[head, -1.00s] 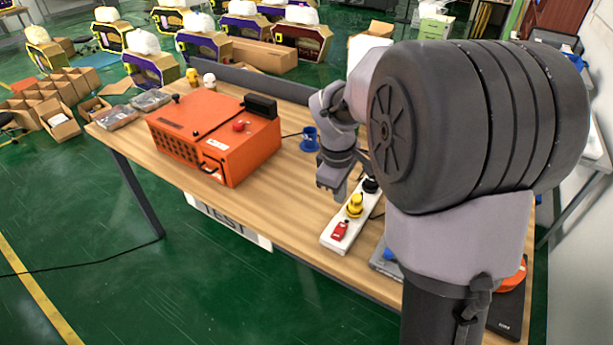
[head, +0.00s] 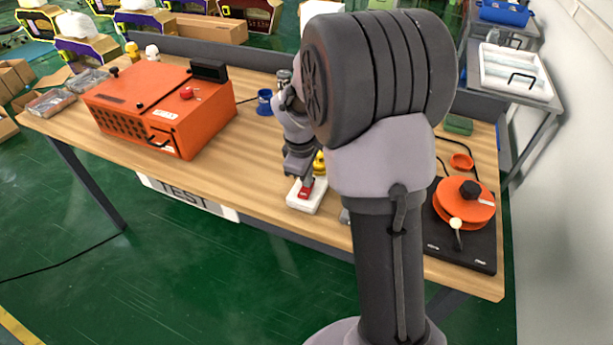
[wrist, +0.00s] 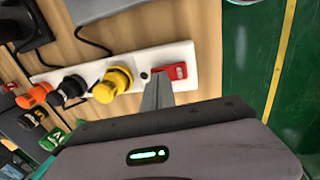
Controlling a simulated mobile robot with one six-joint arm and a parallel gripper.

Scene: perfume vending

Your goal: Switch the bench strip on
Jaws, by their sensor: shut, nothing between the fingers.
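The white bench strip (head: 306,206) lies near the front edge of the wooden bench, partly hidden by my arm. Its red rocker switch (head: 304,193) is at the near end. In the wrist view the strip (wrist: 130,62) runs across the upper middle, with the red switch (wrist: 177,71) at its right end. My gripper (head: 304,180) points down over the switch end. In the wrist view the shut, empty fingers (wrist: 158,80) overlap the left end of the switch. I cannot tell if they touch it, or whether the switch is on.
Yellow (wrist: 111,84), black and orange plugs sit along the strip, with cables running off. An orange case (head: 160,105) stands on the bench's left. An orange round device (head: 465,205) on a black base is at the right. Bare wood lies left of the strip.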

